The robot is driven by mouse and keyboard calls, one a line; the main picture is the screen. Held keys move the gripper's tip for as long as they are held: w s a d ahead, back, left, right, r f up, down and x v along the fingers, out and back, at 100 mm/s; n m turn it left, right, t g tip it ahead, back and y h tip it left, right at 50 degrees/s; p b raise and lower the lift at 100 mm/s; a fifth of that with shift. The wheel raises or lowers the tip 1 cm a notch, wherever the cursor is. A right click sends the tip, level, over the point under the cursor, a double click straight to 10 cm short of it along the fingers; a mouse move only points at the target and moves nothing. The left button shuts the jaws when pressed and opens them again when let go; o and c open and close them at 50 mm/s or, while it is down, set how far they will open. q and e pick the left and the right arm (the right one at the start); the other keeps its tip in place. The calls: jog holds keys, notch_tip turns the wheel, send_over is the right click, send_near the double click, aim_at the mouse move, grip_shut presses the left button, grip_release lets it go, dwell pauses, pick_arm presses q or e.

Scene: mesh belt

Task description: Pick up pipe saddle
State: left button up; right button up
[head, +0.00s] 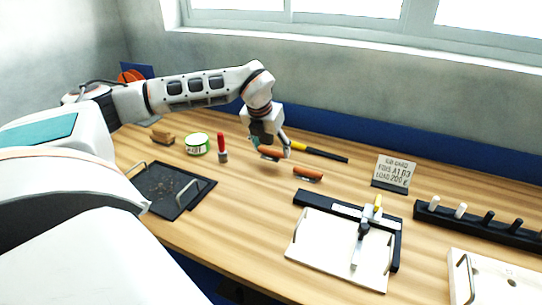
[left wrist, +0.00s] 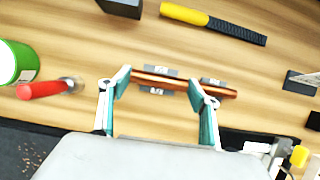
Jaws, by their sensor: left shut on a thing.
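The pipe saddle (left wrist: 165,80) shows in the left wrist view as a copper-coloured half-round piece with grey tabs along its sides. It lies crosswise between the two teal-tipped fingers of my left gripper (left wrist: 160,97), which are shut on it. In the head view my left gripper (head: 270,147) points down over the table, with the copper-coloured saddle (head: 269,153) at its fingers. A similar copper-coloured piece (head: 308,173) with a grey base lies just to the right on the table. I cannot tell how far the held saddle is above the wood. My right gripper is not seen.
A yellow-and-black tool (head: 320,154) lies behind the gripper. A red-handled tool (head: 222,147), a green-and-white can (head: 197,144) and a black tray (head: 196,200) are left. A white board with a black frame (head: 319,243) is in front; a sign (head: 394,171) and peg rack (head: 478,224) are right.

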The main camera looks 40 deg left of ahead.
aim_at(271, 151)
pick_arm(q)
notch_tip(271, 151, up, 16)
jog(key=p, duration=0.1)
jog(key=shift+p, duration=0.3)
